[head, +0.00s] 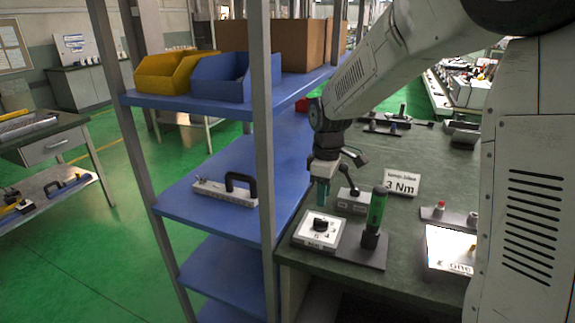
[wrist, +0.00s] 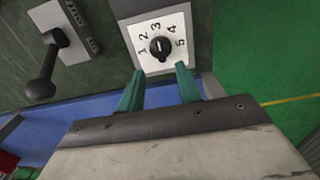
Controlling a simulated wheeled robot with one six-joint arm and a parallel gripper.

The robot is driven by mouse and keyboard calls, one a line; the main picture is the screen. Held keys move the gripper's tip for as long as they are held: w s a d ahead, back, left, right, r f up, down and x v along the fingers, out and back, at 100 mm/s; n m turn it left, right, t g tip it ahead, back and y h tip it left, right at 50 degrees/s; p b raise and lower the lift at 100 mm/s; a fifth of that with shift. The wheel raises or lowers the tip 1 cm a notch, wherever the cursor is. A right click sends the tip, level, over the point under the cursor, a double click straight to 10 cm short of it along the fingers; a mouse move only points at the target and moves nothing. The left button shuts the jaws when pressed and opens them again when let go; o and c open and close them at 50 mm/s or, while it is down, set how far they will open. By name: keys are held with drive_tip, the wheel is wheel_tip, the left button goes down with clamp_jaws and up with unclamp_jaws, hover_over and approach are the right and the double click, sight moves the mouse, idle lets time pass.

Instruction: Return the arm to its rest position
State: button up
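My arm reaches down from the upper right in the head view. My gripper (head: 322,196) hangs above a white dial panel (head: 313,238) on the green-topped workbench (head: 405,223). In the wrist view, my gripper's teal fingers (wrist: 158,80) stand apart with nothing between them. The black knob (wrist: 160,48) of the dial panel shows just beyond the fingertips, with printed numbers 1 to 5 around it. The fingers appear clear of the knob.
A "3 Nm" sign (head: 402,183) and a lit screen (head: 449,249) are on the bench. The blue shelf rack (head: 218,185) stands left, with yellow (head: 172,72) and blue (head: 222,80) bins.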

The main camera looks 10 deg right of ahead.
drive_tip(key=shift+s+m, duration=0.2)
drive_tip(key=shift+m, duration=0.2)
drive_tip(key=s+r+m, duration=0.3)
drive_tip(key=s, duration=0.7)
drive_tip(key=s+d+r+m+t, duration=0.1)
drive_tip(key=s+r+m, duration=0.2)
drive_tip(key=s, duration=0.7)
drive_tip(key=s+d+r+m, duration=0.1)
drive_tip(key=s+r+m, duration=0.3)
drive_tip(key=s, duration=0.6)
drive_tip(key=shift+s+r, duration=0.3)
drive_tip(key=shift+r, duration=0.05)
